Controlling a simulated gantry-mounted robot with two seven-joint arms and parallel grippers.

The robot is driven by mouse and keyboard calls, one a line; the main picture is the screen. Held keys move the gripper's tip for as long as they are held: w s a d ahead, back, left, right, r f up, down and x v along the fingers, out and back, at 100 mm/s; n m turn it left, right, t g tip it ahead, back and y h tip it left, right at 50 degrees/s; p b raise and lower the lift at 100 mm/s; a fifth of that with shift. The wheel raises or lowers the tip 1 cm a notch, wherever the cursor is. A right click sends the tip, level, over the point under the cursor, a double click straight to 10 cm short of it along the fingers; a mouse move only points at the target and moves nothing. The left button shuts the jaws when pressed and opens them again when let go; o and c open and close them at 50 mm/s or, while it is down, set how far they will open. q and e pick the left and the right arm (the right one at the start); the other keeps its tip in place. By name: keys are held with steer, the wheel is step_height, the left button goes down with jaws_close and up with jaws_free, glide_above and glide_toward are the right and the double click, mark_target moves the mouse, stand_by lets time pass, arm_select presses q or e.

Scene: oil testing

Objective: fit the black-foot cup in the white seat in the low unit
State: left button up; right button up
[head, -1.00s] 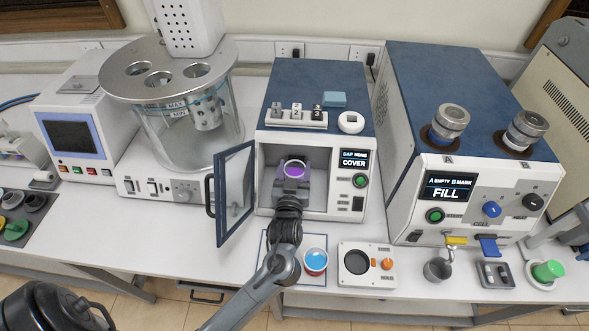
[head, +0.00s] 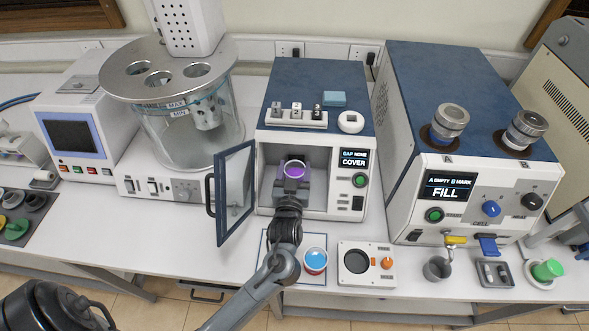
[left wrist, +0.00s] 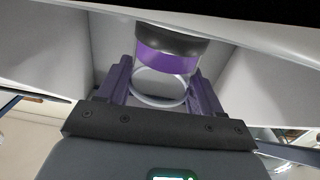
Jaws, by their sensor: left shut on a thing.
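The low unit (head: 270,205) is a white cabinet with a blue top, and its glass door (head: 233,192) stands open to the left. My left gripper (head: 293,176) is inside its chamber, shut on the black-foot cup (head: 294,167), a clear cup with purple contents. In the left wrist view the cup's black foot (left wrist: 170,42) and purple band show between the purple fingers of the gripper (left wrist: 161,85). The white seat cannot be made out in either view, so I cannot tell whether the foot touches it. My right gripper is not in view.
The unit's screen (head: 354,160) reads "GAP NONE COVER". The chamber walls are close on both sides of the gripper. In front stand a cup of blue liquid (head: 315,260) on a mat and a small white box (head: 366,266) with an orange knob.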

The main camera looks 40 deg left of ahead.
arm_select(q)
steer(key=shift+f, duration=0.5)
steer(key=o, duration=1.2)
steer(key=shift+s+d, duration=0.2)
steer(key=shift+s, duration=0.05)
steer(key=shift+p+v, duration=1.95)
steer(key=shift+v, duration=3.15)
